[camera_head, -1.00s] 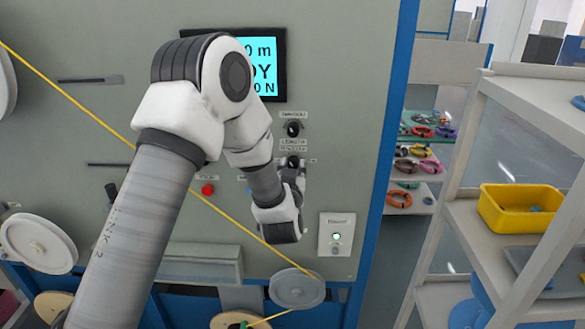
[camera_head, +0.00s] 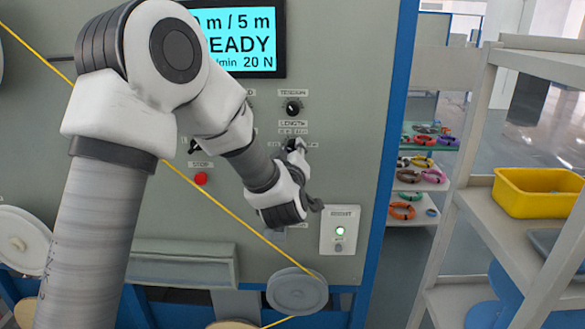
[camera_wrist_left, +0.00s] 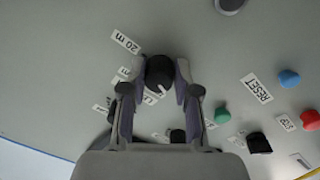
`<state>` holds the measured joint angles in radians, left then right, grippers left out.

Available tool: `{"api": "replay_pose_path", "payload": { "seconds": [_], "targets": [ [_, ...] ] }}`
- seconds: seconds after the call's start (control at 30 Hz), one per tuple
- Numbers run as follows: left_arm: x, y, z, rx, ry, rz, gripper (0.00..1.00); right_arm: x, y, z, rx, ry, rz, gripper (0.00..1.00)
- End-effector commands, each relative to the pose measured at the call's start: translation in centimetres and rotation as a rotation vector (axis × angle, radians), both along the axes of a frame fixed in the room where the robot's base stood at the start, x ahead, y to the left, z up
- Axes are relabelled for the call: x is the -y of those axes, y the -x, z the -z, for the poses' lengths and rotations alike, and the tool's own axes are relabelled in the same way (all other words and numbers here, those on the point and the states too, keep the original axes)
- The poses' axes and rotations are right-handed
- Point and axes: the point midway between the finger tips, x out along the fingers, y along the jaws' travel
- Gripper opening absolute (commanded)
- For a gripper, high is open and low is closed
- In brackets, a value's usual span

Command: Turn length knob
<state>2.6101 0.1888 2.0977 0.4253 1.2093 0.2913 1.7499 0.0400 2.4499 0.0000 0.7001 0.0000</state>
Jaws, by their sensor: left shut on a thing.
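The grey machine panel (camera_head: 345,80) fills the left and middle of the head view. My left gripper (camera_head: 294,147) reaches the panel below the LENGTH label (camera_head: 290,124), and my wrist hides part of the labels there. In the left wrist view a black length knob (camera_wrist_left: 160,71) with a white pointer mark sits between the two fingers of my left gripper (camera_wrist_left: 161,76), which are shut on it. Small labels, one reading 20 m (camera_wrist_left: 126,42), ring the knob. The display (camera_head: 240,42) reads "m / 5 m", "READY" and "20 N", partly covered by my arm. My right gripper is out of view.
The tension knob (camera_head: 292,108) is just above. A red stop button (camera_head: 200,179) and a switch box with a green light (camera_head: 340,231) are nearby. A yellow cable (camera_head: 222,211) crosses the panel to a pulley (camera_head: 297,290). Shelves with a yellow bin (camera_head: 538,192) stand at right.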

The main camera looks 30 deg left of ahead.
Motion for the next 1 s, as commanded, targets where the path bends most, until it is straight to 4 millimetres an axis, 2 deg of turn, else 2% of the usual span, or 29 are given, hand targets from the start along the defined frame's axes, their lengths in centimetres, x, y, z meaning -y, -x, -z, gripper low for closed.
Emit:
{"api": "replay_pose_path", "payload": {
  "seconds": [0.03, 0.1, 0.4, 1.0],
  "targets": [
    [0.0, 0.0, 0.6, 0.025, 0.032, 0.000, 0.00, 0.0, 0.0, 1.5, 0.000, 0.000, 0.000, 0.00],
    [0.0, 0.0, 0.6, 0.054, 0.081, 0.001, 0.00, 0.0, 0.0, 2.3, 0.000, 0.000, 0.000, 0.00],
    [0.1, 0.0, 0.3, 0.144, 0.232, 0.000, 0.00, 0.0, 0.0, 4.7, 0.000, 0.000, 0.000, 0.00],
    [0.1, -0.1, 0.0, 0.177, 0.290, 0.000, 0.00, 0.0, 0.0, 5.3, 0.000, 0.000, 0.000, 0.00]
  ]
}}
